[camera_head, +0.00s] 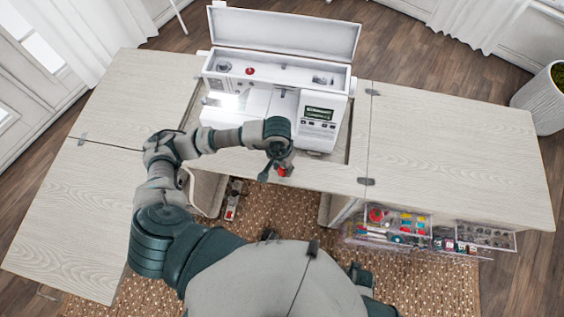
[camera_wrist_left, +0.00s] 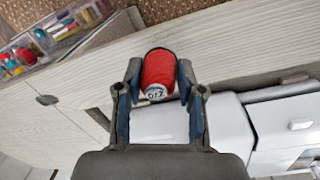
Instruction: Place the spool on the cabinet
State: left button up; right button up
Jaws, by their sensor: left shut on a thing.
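The red spool (camera_head: 284,170) is held in my left gripper (camera_head: 277,168), which is shut on it at the front edge of the cabinet (camera_head: 450,140), in front of the sewing machine. In the left wrist view the spool (camera_wrist_left: 158,72) sits between the two fingers of the left gripper (camera_wrist_left: 158,80), its labelled end facing the camera. The pale wood cabinet top (camera_wrist_left: 225,45) shows behind it. I cannot tell whether the spool touches the wood. My right gripper is not in view.
A white sewing machine (camera_head: 270,105) with its lid raised stands in the cabinet's middle. Clear drawers (camera_head: 400,228) with colourful sewing supplies stick out at the front right. The left and right wood panels are bare. A plant pot (camera_head: 540,100) stands at the far right.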

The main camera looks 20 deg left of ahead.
pick_arm(q)
jog(key=shift+w+a+f, duration=0.1)
jog(key=shift+w+a, duration=0.15)
jog(key=shift+w, duration=0.4)
jog(key=shift+w+a+f, duration=0.1)
jog(key=shift+w+a, duration=0.1)
jog(key=shift+w, duration=0.4)
jog(key=shift+w+a+f, duration=0.15)
jog(key=shift+a, duration=0.2)
jog(key=f, duration=0.1)
jog(key=a+f, duration=0.1)
jog(key=f, duration=0.1)
jog(key=shift+a+f, duration=0.1)
jog(key=shift+f, duration=0.05)
jog(key=shift+c, duration=0.4)
jog(key=shift+d, duration=0.75)
jog(key=o, duration=0.9)
jog(key=shift+a+f, duration=0.1)
jog(key=shift+a, duration=0.5)
notch_tip(320, 180, up, 2)
jog(key=shift+d, duration=0.15)
jog(key=shift+a+r, duration=0.15)
jog(key=shift+r, duration=1.55)
jog(key=shift+a+r, duration=0.15)
jog(key=shift+r, duration=1.55)
jog(key=shift+a+r, duration=0.15)
jog(key=shift+r, duration=1.55)
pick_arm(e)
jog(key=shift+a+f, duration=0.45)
